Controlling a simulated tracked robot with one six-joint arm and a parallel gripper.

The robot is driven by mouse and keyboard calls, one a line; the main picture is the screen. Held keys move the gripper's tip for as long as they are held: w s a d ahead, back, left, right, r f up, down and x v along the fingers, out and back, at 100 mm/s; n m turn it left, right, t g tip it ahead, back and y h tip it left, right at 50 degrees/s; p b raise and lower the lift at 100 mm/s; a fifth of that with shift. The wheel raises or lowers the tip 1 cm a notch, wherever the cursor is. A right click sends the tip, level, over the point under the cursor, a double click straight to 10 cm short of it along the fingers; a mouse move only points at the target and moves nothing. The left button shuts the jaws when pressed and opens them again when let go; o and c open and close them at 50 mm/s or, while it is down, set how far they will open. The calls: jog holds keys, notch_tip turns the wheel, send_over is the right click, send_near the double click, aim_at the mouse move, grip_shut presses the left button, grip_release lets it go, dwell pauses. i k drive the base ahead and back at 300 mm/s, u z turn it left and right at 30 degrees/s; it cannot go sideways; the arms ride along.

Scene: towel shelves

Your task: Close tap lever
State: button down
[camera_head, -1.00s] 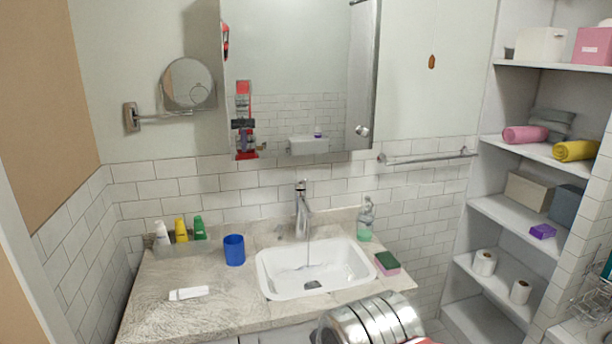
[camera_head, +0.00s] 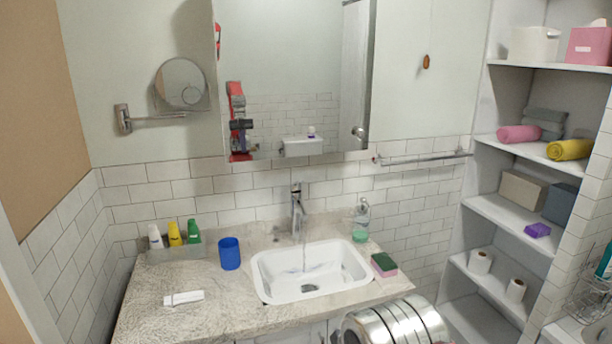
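The chrome tap (camera_head: 298,215) stands behind the white sink (camera_head: 312,288), in the middle of the counter. Its lever (camera_head: 296,188) is on top of the tap body. A thin stream of water (camera_head: 304,258) runs from the spout into the sink. My gripper is not in view. A silver cylindrical part of my arm shows at the bottom right, in front of the counter.
On the counter (camera_head: 225,300) are a blue cup (camera_head: 230,253), a soap bottle (camera_head: 361,222), a sponge (camera_head: 384,264), a white item (camera_head: 184,298) and several small bottles (camera_head: 175,234). A mirror cabinet (camera_head: 295,80) hangs above. Shelves (camera_head: 510,215) stand at the right.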

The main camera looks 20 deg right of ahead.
aim_at(296, 186)
jog(key=i, duration=1)
